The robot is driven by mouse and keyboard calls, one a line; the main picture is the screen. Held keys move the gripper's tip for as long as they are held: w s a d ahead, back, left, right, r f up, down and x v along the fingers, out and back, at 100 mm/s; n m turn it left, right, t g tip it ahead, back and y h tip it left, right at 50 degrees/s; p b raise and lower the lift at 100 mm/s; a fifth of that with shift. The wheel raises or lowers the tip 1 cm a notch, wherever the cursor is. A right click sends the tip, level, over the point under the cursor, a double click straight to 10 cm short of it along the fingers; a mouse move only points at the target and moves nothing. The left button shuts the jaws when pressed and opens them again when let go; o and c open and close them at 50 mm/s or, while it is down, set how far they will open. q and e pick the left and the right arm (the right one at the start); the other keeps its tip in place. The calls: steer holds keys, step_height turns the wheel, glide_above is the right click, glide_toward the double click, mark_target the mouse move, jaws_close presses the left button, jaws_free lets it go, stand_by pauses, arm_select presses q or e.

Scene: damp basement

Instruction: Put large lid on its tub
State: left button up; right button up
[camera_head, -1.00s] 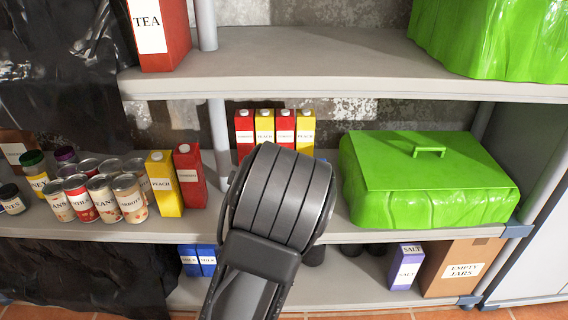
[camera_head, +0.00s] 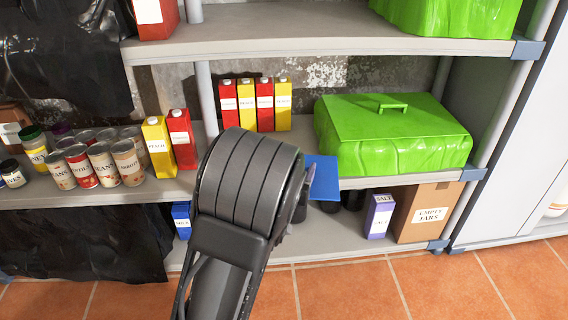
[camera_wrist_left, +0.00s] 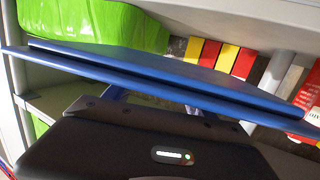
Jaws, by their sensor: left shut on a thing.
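A flat blue panel, which looks like the large lid (camera_head: 324,178), shows just right of my left arm in the head view. In the left wrist view the blue lid (camera_wrist_left: 200,77) spans the picture almost edge-on, tilted down to the right. My left gripper (camera_wrist_left: 160,108) is shut on it from below; the fingertips are mostly hidden. In the head view my arm hides the gripper and most of the lid. I see no open blue tub. My right gripper is out of view.
Red and yellow cartons (camera_head: 254,105) and several cans (camera_head: 102,163) stand on the middle shelf (camera_head: 150,192). A purple salt box (camera_head: 379,216) and a cardboard box (camera_head: 428,212) are on the bottom shelf. The tiled floor (camera_head: 345,290) in front is clear.

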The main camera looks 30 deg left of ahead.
arm_select(q)
steer(key=d+f+m+h, duration=0.3)
steer(key=d+h, duration=0.1)
steer(key=d, duration=1.1)
steer(key=shift+d+f+t, duration=0.2)
steer(key=shift+d+t, duration=0.1)
steer(key=shift+t, duration=0.1)
